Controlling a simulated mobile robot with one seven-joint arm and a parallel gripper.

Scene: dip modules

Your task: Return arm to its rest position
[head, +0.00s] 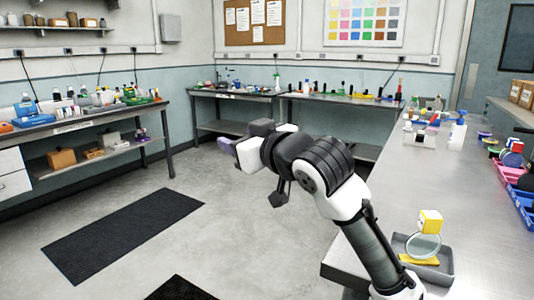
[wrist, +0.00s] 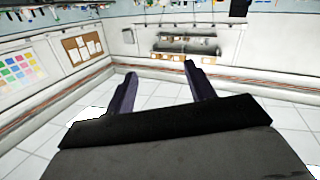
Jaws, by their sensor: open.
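My arm reaches up from the lower right of the head view, and its wrist is bent to the left over open floor. My gripper (head: 222,143) points left and away from the counter. In the wrist view my gripper (wrist: 157,88) shows two dark fingers well apart, with nothing between them. It is open and empty, and touches nothing that I can see.
A metal counter (head: 455,195) runs along the right. Crowded benches line the left (head: 85,123) and back walls. A black mat (head: 122,235) lies on clear floor.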

